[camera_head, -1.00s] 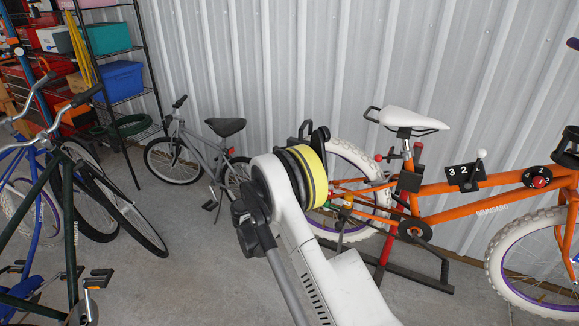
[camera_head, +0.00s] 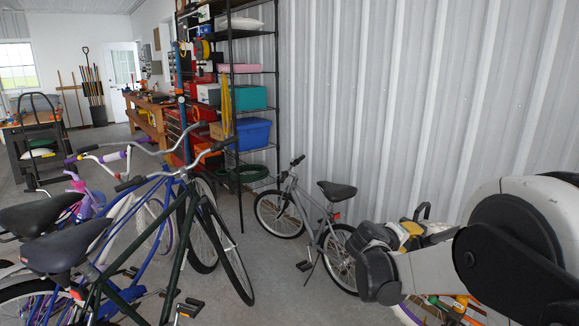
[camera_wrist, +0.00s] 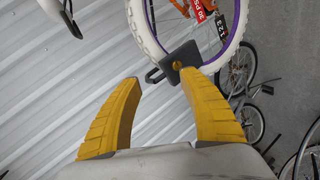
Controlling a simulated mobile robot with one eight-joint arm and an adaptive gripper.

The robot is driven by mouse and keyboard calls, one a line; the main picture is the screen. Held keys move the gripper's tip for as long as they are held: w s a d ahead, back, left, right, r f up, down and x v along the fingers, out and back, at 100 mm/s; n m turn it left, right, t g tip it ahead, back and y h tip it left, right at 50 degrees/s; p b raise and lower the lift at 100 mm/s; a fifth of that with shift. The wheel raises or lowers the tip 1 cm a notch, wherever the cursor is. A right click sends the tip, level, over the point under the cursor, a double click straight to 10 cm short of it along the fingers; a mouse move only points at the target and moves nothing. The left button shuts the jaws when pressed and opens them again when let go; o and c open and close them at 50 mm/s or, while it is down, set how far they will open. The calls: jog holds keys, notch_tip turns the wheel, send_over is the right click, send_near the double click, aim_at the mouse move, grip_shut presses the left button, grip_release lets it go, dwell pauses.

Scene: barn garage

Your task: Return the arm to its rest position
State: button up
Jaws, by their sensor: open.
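My arm is folded at the right side of the head view, with its large white and dark joint close to the camera. My gripper (camera_wrist: 161,77) shows in the wrist view with two yellow, curved fingers spread apart and nothing held between them. In the head view, my arm hides most of the orange bicycle; only bits show low at the right.
A small grey bicycle (camera_head: 318,228) stands near the corrugated wall (camera_head: 400,100), close to my arm. Blue and dark green bicycles (camera_head: 195,235) crowd the left. A black shelf rack (camera_head: 277,100) holds bins. Some concrete floor (camera_head: 270,280) is clear between the bicycles.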

jog(key=s+a+r+m+g+y, duration=0.1)
jog(key=s+a+r+y, duration=0.1)
jog(key=s, duration=0.6)
jog(key=s+a+r+m+y, duration=0.1)
jog(key=s+a+r+y, duration=0.15)
jog(key=s, duration=0.45)
jog(key=s+a+f+m+y, duration=0.1)
jog(key=s+a+f+y, duration=0.1)
jog(key=s+a, duration=0.3)
jog(key=s+a+f+m+y, duration=0.1)
jog(key=s+a, duration=0.4)
jog(key=s, duration=0.8)
jog(key=shift+s+a+f+y, duration=0.15)
jog(key=shift+s+f+y, duration=0.4)
jog(key=shift+y, duration=0.6)
jog(key=shift+w+f, duration=0.15)
